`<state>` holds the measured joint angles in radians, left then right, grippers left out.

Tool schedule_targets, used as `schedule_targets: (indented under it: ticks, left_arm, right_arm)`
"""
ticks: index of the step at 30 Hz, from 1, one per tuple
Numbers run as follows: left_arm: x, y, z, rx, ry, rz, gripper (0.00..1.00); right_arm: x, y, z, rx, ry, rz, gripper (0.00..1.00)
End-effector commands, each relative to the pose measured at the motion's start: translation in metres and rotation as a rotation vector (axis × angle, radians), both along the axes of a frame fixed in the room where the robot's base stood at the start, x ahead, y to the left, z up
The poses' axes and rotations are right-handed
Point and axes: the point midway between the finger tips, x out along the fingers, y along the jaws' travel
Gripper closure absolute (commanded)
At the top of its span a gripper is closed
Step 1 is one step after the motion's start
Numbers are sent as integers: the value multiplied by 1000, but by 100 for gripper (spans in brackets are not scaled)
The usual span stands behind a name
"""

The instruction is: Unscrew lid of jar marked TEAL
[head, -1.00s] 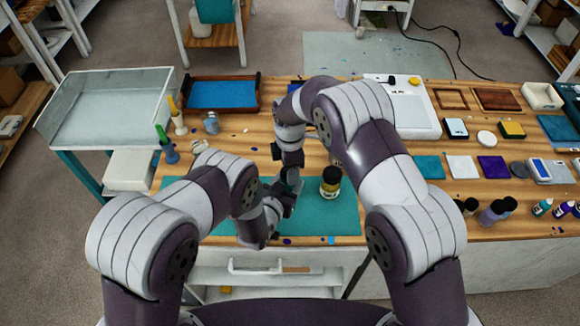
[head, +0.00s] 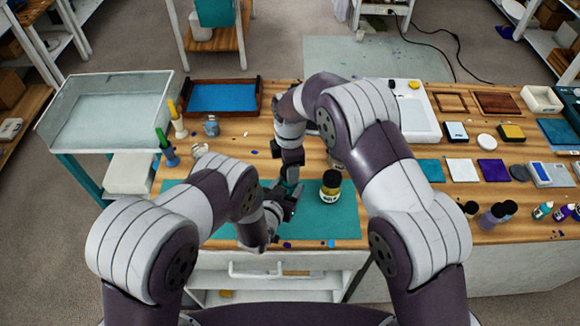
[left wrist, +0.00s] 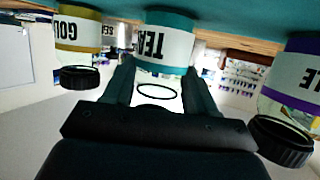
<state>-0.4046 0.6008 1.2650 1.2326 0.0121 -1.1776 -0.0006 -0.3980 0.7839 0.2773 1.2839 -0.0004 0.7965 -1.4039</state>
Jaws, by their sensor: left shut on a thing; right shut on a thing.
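The jar marked TEAL (left wrist: 164,45) appears upside down in the left wrist view, between the fingers of my left gripper (left wrist: 158,85). A thin dark ring shows at its mouth end, with a dark curved edge beyond it that may be its lid. In the head view my left gripper (head: 282,208) is low over the teal mat (head: 346,226), shut on the jar. My right gripper (head: 291,181) is directly above it, shut at the jar's top; the lid in its grasp is mostly hidden.
A jar marked GOLD (head: 330,187) with a black lid (left wrist: 80,77) stands right of my grippers. A purple-banded jar (left wrist: 296,80), black-lidded, is on the other side in the left wrist view. Small bottles (head: 492,215) stand at the right. A blue tray (head: 222,97) lies behind.

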Motion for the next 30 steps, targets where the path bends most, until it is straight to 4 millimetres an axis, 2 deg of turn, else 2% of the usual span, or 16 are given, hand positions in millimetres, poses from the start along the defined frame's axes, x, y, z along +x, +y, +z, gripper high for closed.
schedule_targets:
  ticks: [7, 15, 21, 22, 24, 30]
  left_arm:
    - [0, 0, 0, 0, 1, 0, 100]
    - [0, 0, 0, 0, 1, 0, 100]
    - [0, 0, 0, 0, 1, 0, 100]
    - [0, 0, 0, 0, 1, 0, 34]
    - [0, 0, 0, 0, 0, 0, 14]
    - [0, 0, 0, 0, 0, 0, 14]
  right_arm:
    - [0, 0, 2, 0, -1, 0, 84]
    - [1, 0, 38, 2, -3, 0, 84]
    - [0, 0, 40, 0, -1, 0, 84]
    - [0, 0, 40, 0, -1, 0, 84]
    - [0, 0, 40, 0, -1, 0, 84]
    - [0, 0, 40, 0, -1, 0, 84]
